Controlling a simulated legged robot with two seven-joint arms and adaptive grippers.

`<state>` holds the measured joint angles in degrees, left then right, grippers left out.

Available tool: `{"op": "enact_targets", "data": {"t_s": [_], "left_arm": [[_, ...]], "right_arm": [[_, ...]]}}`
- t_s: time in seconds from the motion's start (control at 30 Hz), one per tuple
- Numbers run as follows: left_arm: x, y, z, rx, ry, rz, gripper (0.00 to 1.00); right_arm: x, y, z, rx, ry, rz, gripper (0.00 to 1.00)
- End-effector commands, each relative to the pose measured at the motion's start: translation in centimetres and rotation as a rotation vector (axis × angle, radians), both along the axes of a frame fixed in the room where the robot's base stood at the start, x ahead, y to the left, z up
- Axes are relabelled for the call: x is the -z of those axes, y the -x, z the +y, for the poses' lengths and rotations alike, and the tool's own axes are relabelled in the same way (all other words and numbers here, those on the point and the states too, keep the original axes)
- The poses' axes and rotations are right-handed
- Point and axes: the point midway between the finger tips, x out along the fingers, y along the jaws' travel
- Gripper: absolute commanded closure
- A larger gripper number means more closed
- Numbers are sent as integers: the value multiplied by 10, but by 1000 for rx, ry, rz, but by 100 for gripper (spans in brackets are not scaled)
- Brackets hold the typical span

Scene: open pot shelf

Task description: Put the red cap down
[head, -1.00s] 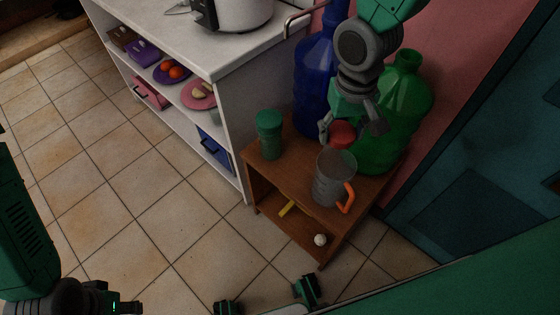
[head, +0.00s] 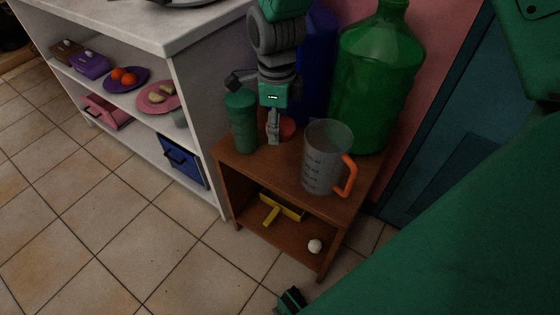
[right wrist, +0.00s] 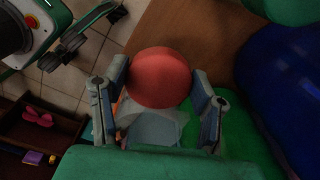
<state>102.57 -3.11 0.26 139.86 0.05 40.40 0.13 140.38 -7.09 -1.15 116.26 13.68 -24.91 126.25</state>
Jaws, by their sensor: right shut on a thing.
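The red cap (head: 288,127) shows beside my right gripper (head: 273,134), low over the top board of the small brown shelf (head: 272,172). In the right wrist view the red cap (right wrist: 158,77) sits between the two fingers of my right gripper (right wrist: 160,90), which is shut on it. I cannot tell whether the cap touches the board. In the head view the gripper partly hides it.
A green lidded jar (head: 242,122) stands left of the gripper, and a clear jug (head: 325,160) with an orange handle stands right. Large blue (head: 318,60) and green (head: 378,75) bottles stand behind. A white shelf unit (head: 195,85) is at the left.

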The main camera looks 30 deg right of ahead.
Motion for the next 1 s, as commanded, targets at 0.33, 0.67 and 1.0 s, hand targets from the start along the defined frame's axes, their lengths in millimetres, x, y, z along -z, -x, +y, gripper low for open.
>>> {"op": "enact_targets", "data": {"t_s": [0.33,0.67,1.0], "left_arm": [[42,0,0,0,0,1,60],[53,0,0,1,0,0,60],[65,1,0,0,0,1,60]], "right_arm": [[99,2,-7,-3,-11,4,58],[124,1,-1,-5,-1,1,58],[155,1,-5,-3,-8,1,58]]}}
